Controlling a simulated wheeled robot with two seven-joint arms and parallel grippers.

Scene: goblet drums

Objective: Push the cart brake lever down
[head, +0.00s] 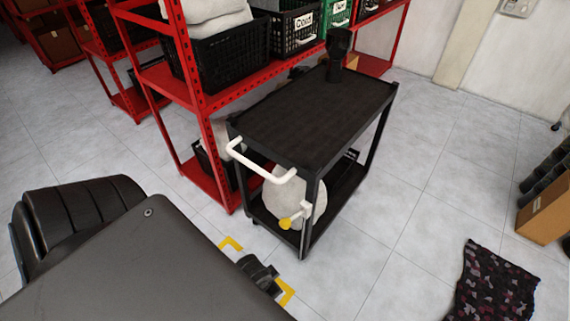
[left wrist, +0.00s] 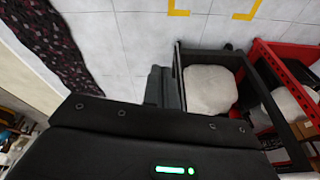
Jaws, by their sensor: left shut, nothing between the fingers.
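The black two-shelf cart (head: 310,120) stands in the middle of the head view, with a white handle (head: 258,165) at its near end. The brake lever (head: 300,214) is a short pale bar by the near corner post, ending in a yellow knob (head: 285,224). The knob sits slightly below and left of the bar's other end. My left gripper (head: 272,280) is shut and empty, low in front of the cart, apart from the knob. Its shut fingers also show in the left wrist view (left wrist: 162,88). The lever is not discernible there. My right gripper is out of view.
A dark goblet drum (head: 338,55) stands on the cart top; a pale sack (head: 296,198) sits on its lower shelf. Red shelving (head: 215,150) with crates adjoins the cart's left. Yellow floor marks (head: 230,243) lie near my gripper. A patterned cloth (head: 490,285) lies right; floor between is clear.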

